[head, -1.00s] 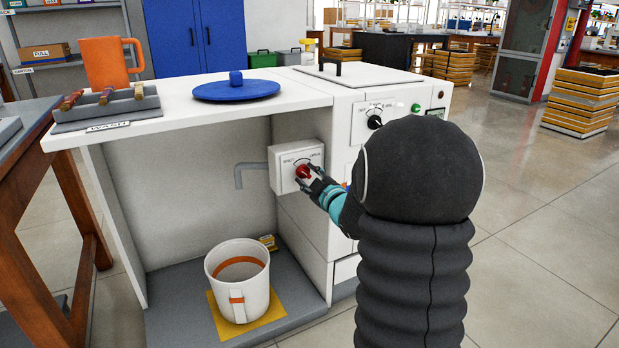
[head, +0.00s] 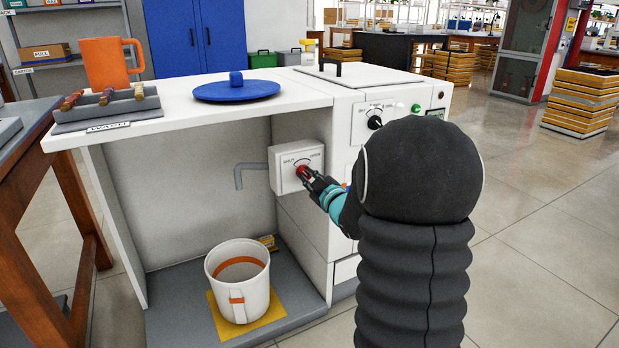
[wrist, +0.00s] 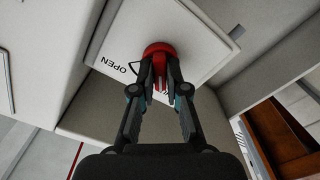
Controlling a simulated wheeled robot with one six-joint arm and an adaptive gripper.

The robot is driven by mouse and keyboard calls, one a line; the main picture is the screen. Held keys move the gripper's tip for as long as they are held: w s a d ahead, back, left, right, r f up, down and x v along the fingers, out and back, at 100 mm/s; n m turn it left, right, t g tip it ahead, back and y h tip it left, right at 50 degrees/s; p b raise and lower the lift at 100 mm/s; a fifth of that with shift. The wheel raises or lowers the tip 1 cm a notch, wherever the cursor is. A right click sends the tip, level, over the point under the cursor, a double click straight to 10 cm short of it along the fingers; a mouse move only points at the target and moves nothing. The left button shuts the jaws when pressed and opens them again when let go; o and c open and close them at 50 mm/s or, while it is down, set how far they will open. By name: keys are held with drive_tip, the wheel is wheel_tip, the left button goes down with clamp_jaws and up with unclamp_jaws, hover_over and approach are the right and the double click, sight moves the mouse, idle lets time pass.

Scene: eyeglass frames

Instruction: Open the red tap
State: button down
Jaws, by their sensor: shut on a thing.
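The red tap (head: 303,171) is a round knob on the front of a white box with printed words, under the white counter. In the wrist view the red tap (wrist: 158,49) shows a raised grip bar, with the word OPEN to its left. My gripper (head: 311,179) is at the tap in the head view. In the wrist view my gripper (wrist: 160,72) has its fingers on both sides of the grip bar, shut on it. A grey pipe (head: 241,172) bends down from the box's left side. My fingers partly hide the tap.
A white bucket (head: 220,268) with orange bands stands on a yellow mat (head: 275,306) below. The white counter (head: 168,92) carries a blue lid (head: 236,90), an orange mug (head: 107,66) and a grey rack (head: 140,108).

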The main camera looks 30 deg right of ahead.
drive_tip(key=m+p, duration=0.1)
drive_tip(key=m, duration=0.6)
drive_tip(key=shift+r, duration=0.1)
drive_tip(key=m+p, duration=0.2)
drive_tip(key=m, duration=0.4)
drive_tip(key=shift+d, duration=0.1)
drive_tip(key=shift+m+p, duration=0.3)
drive_tip(key=shift+p, duration=0.05)
drive_tip(key=c, duration=1.2)
unclamp_jaws()
drive_tip(key=shift+s, duration=0.1)
drive_tip(key=s, duration=1.1)
drive_tip(key=shift+s+d, duration=0.2)
drive_tip(key=shift+s, duration=0.2)
